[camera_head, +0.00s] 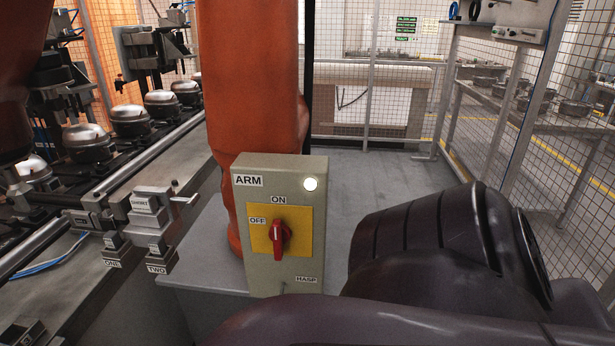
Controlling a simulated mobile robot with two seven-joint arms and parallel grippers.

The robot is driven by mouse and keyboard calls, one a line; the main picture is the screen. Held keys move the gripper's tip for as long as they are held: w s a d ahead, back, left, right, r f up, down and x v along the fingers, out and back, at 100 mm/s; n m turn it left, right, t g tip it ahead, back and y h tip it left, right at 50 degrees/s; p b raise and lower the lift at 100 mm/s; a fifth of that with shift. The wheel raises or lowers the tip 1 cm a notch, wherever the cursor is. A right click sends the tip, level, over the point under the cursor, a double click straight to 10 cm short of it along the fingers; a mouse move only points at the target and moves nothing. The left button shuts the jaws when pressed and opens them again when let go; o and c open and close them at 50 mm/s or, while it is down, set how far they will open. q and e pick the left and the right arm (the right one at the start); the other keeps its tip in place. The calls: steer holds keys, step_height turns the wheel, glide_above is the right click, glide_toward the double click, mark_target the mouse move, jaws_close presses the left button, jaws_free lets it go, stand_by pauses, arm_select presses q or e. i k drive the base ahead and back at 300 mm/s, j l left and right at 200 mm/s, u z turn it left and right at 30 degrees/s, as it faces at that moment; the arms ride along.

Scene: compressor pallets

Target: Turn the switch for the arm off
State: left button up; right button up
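A grey-beige switch box (251,276) marked ARM stands upright in the middle of the view. Its red rotary switch (279,238) sits on a yellow plate (303,216). The red handle looks roughly vertical, in line with the ON label (278,199) above it. The OFF label (257,220) is to the left of the handle. A round lamp (310,184) at the box's top right looks bright white. Dark links of my arm fill the lower right and pass in front of the box's bottom edge. Neither gripper is in view.
A large orange machine arm (252,75) rises right behind the box. A metal conveyor (155,160) with several compressors (131,120) runs along the left. Wire fencing (500,130) encloses the back and right. Open grey floor (365,175) lies right of the box.

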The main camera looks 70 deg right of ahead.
mark_target(279, 233)
steer(key=z, duration=1.95)
